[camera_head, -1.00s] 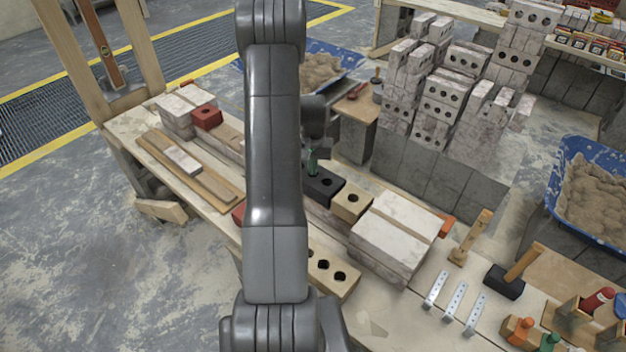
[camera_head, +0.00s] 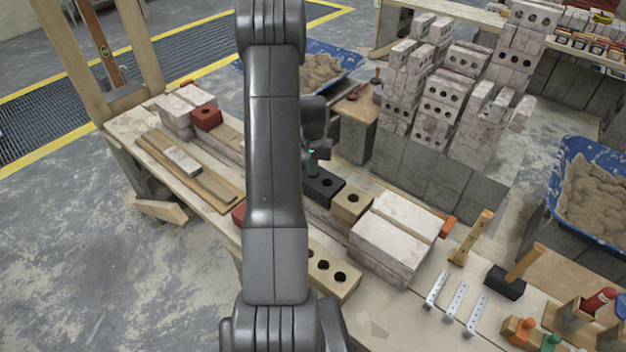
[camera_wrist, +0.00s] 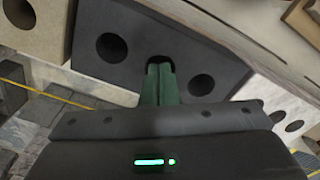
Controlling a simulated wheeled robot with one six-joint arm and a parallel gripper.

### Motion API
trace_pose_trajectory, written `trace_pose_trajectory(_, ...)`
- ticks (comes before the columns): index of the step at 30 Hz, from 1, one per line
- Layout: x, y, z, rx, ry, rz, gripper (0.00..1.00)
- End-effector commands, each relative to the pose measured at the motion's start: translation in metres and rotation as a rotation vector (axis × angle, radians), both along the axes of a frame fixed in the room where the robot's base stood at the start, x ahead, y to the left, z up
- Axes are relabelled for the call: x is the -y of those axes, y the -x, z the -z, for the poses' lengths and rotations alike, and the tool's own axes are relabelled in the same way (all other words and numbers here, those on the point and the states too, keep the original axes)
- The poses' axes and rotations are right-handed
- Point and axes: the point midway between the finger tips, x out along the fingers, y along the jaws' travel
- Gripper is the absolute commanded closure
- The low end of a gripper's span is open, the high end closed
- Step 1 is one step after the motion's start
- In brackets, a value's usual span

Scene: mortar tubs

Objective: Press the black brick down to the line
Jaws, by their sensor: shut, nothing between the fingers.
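The black brick (camera_head: 325,185) lies in the row of bricks on the bench, partly hidden behind my arm. In the wrist view the black brick (camera_wrist: 135,58) shows its broad face with round holes. My gripper (camera_wrist: 159,68) has its two green fingers shut together, empty, with the tips at the brick's middle hole. I cannot tell whether they touch it. In the head view my gripper (camera_head: 312,164) stands just above the brick. I cannot make out the line clearly.
A tan holed brick (camera_head: 352,202) sits right of the black brick, with pale blocks (camera_head: 398,225) beyond it. A red brick (camera_head: 206,117) lies farther left. A mallet (camera_head: 507,280) and metal straps lie at the right. Tall brick stacks (camera_head: 440,100) stand behind.

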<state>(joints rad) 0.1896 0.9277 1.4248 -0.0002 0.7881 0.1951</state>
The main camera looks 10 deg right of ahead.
Motion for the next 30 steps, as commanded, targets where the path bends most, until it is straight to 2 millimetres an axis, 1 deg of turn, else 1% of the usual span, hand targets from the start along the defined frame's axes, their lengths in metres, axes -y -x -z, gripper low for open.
trace_pose_trajectory(1,-0.001,0.003,0.004,-0.010,-0.003,0.001,1.00)
trace_pose_trajectory(12,-0.001,0.003,0.005,-0.010,-0.003,0.001,1.00)
trace_pose_trajectory(17,-0.001,0.003,0.003,-0.010,-0.003,0.001,1.00)
trace_pose_trajectory(20,-0.001,0.003,-0.003,-0.010,-0.003,0.001,1.00)
trace_pose_trajectory(30,0.000,0.001,-0.033,-0.002,-0.001,0.000,1.00)
